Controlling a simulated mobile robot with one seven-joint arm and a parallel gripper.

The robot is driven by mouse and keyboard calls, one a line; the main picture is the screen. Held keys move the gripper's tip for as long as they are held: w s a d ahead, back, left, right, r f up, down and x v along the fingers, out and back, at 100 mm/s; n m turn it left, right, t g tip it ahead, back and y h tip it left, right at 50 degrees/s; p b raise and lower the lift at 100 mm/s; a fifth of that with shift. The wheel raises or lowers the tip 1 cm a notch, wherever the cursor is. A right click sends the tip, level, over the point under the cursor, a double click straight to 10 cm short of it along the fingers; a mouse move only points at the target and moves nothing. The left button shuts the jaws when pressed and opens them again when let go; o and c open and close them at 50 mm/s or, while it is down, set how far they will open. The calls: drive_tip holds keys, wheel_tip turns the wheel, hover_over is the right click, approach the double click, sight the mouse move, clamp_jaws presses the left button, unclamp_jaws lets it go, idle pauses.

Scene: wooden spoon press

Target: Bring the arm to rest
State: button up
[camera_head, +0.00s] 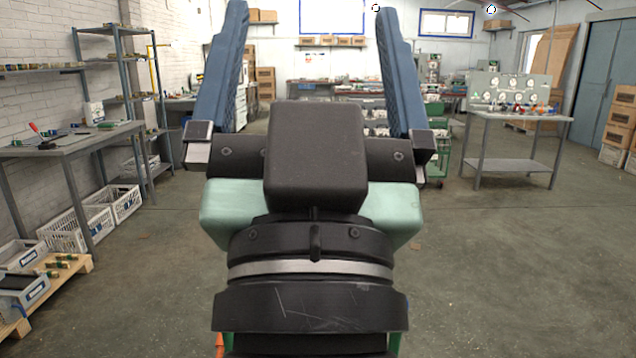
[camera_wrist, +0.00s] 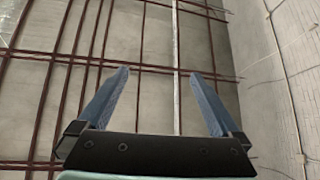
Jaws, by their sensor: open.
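My gripper (camera_head: 305,50) fills the middle of the head view, pointing up and away from me. Its two long blue fingers stand wide apart with nothing between them. In the wrist view my gripper (camera_wrist: 158,95) also shows open and empty, with the ceiling (camera_wrist: 150,40) and its dark red bars behind it. My gripper and wrist hide the middle of the floor and part of the far benches.
A grey workbench (camera_head: 75,140) with a red-handled tool stands at the left, with white crates (camera_head: 62,232) under it. A wooden pallet (camera_head: 50,285) lies at the lower left. A table (camera_head: 515,116) stands at the right. The floor (camera_head: 520,260) at the right is clear.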

wheel_tip(320, 180, up, 26)
drive_tip(key=s+t+p, duration=0.1)
drive_tip(key=s+p, duration=0.1)
drive_tip(key=p, duration=2.2)
drive_tip(key=shift+n, duration=0.3)
drive_tip(key=shift+d, duration=0.1)
